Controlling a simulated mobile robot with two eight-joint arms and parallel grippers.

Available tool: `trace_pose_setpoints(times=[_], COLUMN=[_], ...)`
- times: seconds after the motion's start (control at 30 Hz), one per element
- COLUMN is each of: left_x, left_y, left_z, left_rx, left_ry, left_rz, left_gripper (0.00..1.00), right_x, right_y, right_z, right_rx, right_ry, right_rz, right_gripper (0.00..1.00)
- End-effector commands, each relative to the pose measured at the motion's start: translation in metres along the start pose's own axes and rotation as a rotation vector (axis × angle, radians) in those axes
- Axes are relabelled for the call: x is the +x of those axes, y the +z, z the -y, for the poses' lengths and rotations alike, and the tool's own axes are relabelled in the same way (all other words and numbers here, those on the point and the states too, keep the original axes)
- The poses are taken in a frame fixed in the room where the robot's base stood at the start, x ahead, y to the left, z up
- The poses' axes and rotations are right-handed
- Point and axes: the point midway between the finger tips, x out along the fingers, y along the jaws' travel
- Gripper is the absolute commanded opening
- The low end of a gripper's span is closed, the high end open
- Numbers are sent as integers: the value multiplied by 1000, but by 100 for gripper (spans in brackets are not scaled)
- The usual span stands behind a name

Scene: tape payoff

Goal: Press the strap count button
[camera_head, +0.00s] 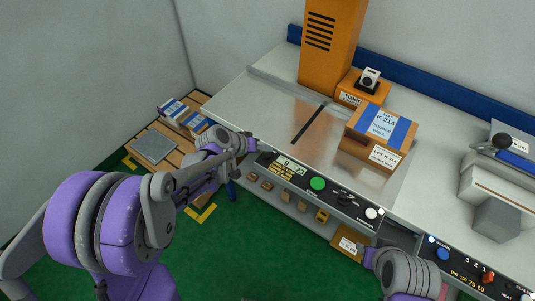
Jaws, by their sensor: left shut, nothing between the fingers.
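A black control panel runs along the front edge of the grey machine table (262,92). It carries a small display (289,163) reading what looks like 0, small buttons beside it, a large green button (317,183), a black knob (345,198) and a white button (372,213). The labels are too small to read, so I cannot tell which is the strap count button. My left gripper (250,144) is shut and empty, just left of the panel's display end. My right gripper (363,251) is at lower right, below the panel; its fingers are hard to make out.
A cardboard box (383,136) with blue tape lies on the table beside a dark slot. An orange column (333,42) stands behind. A second panel (470,272) is at lower right. A pallet (155,145) with boxes stands at left. Green floor lies in front.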

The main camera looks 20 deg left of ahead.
Motion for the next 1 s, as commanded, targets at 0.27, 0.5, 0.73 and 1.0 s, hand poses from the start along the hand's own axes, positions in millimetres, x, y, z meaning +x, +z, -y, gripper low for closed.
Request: trace_pose_setpoints(times=[0.27, 0.5, 0.73, 1.0], left_x=[0, 0, 0, 5], left_y=[0, 0, 0, 4], left_z=[0, 0, 0, 4], left_rx=[0, 0, 0, 0], left_ry=[0, 0, 0, 0], left_rz=[0, 0, 0, 1], left_gripper=[0, 0, 0, 0], right_x=[0, 0, 0, 5], right_y=[0, 0, 0, 6], right_z=[0, 0, 0, 0], right_rx=[0, 0, 0, 0], right_ry=[0, 0, 0, 0], right_rz=[0, 0, 0, 5], right_gripper=[44, 44, 44, 44])
